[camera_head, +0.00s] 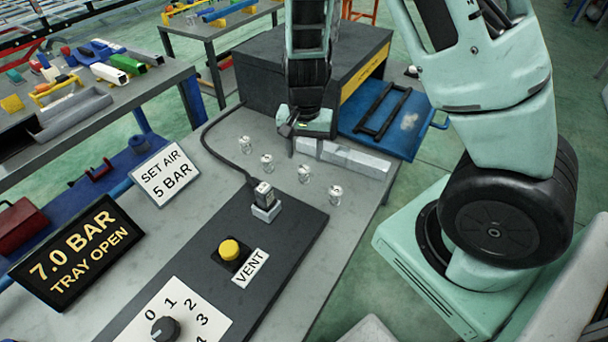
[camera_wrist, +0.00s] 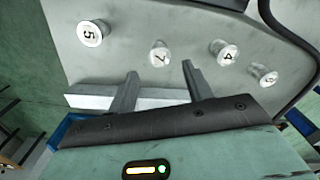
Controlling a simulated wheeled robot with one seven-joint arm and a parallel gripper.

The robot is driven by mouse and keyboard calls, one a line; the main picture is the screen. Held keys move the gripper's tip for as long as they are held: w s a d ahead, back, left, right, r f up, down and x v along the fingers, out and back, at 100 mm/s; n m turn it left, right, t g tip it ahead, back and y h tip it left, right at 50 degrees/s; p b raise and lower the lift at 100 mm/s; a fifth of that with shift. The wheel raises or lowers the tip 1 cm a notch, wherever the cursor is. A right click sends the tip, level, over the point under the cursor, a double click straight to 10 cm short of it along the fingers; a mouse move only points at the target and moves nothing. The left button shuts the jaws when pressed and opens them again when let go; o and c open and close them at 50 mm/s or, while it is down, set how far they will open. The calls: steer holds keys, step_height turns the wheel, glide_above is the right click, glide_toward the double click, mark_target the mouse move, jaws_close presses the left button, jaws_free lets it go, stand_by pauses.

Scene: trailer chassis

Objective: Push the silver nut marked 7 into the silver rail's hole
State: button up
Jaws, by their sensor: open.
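The silver nut marked 7 (camera_wrist: 160,53) stands on the grey bench; in the head view it appears to be the third nut from the left (camera_head: 305,174). The silver rail (camera_head: 352,160) lies along the bench's far right edge. Part of the rail also shows in the wrist view (camera_wrist: 88,101), behind my fingers. I cannot make out its hole. My gripper (camera_wrist: 160,70) is open and empty. In the wrist view its fingertips lie either side of the line to nut 7, which appears just beyond them. In the head view my gripper (camera_head: 292,128) hangs above the rail's left end.
Nut 5 (camera_wrist: 90,33), nut 4 (camera_wrist: 224,52) and another nut (camera_wrist: 264,74) with an unclear mark stand nearby. A black panel (camera_head: 285,228) holds a small block, a yellow VENT button (camera_head: 229,250) and a dial (camera_head: 165,328). A sign (camera_head: 75,253) reads "7.0 BAR TRAY OPEN". A blue tray (camera_head: 385,125) lies behind the rail.

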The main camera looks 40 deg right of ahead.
mark_target(304, 168)
step_height(304, 168, down, 5)
steer(key=shift+s+a+f, duration=0.1)
steer(key=shift+a+f, duration=0.05)
steer(key=c, duration=1.1)
